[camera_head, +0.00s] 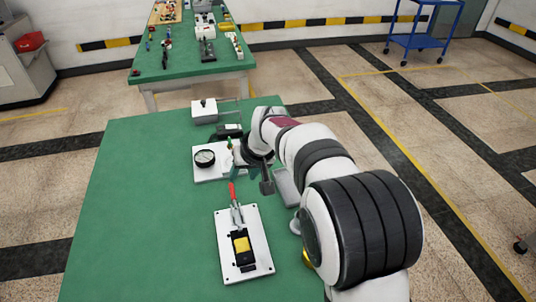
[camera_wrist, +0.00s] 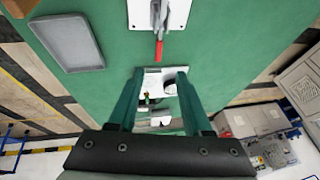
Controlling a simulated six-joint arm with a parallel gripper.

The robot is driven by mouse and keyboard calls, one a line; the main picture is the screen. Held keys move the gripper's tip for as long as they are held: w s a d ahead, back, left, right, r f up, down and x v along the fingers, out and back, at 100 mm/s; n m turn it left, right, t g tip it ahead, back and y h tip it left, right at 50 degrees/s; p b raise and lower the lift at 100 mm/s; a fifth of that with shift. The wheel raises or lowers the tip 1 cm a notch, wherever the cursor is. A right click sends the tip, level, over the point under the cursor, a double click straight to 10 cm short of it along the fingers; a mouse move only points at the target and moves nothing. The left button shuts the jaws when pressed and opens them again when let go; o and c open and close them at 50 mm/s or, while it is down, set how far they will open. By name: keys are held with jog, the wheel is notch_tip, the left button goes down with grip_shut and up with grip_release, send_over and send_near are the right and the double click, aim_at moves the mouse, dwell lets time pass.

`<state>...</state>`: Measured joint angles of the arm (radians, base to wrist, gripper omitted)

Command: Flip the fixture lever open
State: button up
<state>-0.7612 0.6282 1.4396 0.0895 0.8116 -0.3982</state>
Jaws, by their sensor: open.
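The fixture is a white plate (camera_head: 226,262) lying on the green table, with a black and yellow block on it. Its lever has a red handle (camera_head: 232,190) pointing toward the far side of the table. In the wrist view the red handle (camera_wrist: 159,50) lies just beyond the fingertips, roughly in line with the gap between them. The fixture plate (camera_wrist: 177,15) is cut off at the top edge there. My gripper (camera_wrist: 160,72) is open with nothing between its fingers. In the head view my gripper (camera_head: 250,177) is just beyond the handle, partly hidden by my arm.
A white plate with a round black-rimmed dial (camera_head: 204,158) sits left of my gripper. A grey tray (camera_head: 286,187) lies to the right, partly behind my arm. A white box (camera_head: 204,110) stands farther back. The left of the green table (camera_head: 140,210) is clear.

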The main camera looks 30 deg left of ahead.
aim_at(234, 195)
jog(key=x, duration=1.5)
grip_shut()
jog(key=shift+d, duration=0.1)
dwell(0.6)
